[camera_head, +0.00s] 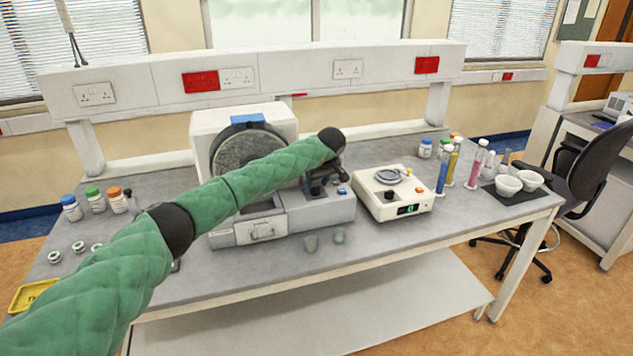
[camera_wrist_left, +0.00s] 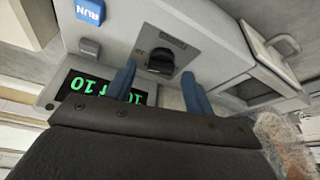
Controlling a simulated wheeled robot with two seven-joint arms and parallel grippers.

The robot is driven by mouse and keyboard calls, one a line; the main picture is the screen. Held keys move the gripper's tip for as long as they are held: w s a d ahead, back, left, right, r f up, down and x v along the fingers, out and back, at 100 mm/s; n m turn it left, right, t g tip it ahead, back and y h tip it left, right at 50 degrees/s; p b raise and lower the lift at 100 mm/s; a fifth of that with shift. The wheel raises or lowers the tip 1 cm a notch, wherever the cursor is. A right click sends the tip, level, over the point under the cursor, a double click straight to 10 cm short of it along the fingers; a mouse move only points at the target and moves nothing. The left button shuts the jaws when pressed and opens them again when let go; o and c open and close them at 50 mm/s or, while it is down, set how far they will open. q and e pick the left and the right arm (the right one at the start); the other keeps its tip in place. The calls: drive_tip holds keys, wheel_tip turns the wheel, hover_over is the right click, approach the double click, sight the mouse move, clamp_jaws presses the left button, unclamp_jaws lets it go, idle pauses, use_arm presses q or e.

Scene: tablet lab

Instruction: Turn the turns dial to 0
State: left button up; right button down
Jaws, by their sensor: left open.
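The tester (camera_head: 290,215) is a grey and white machine with a round drum, standing at the middle of the bench. In the left wrist view its dark turns dial (camera_wrist_left: 160,60) sits on a sloped grey panel. My left gripper (camera_head: 318,188) is over the panel's right part. In the left wrist view its two blue fingers (camera_wrist_left: 160,84) are open, one to each side of the dial's near side, with nothing seen held. A green display (camera_wrist_left: 76,84) shows digits that look like 10, partly covered by a finger. My right gripper is in neither view.
A blue RUN button (camera_wrist_left: 90,12) and a grey button (camera_wrist_left: 89,47) are beside the dial. A white balance (camera_head: 392,192) stands close right of the tester. Coloured cylinders (camera_head: 453,160) and white bowls (camera_head: 508,187) are farther right. Capped bottles (camera_head: 94,200) stand left.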

use_arm(q)
drive_tip(key=shift+f, duration=0.25)
drive_tip(key=c, duration=1)
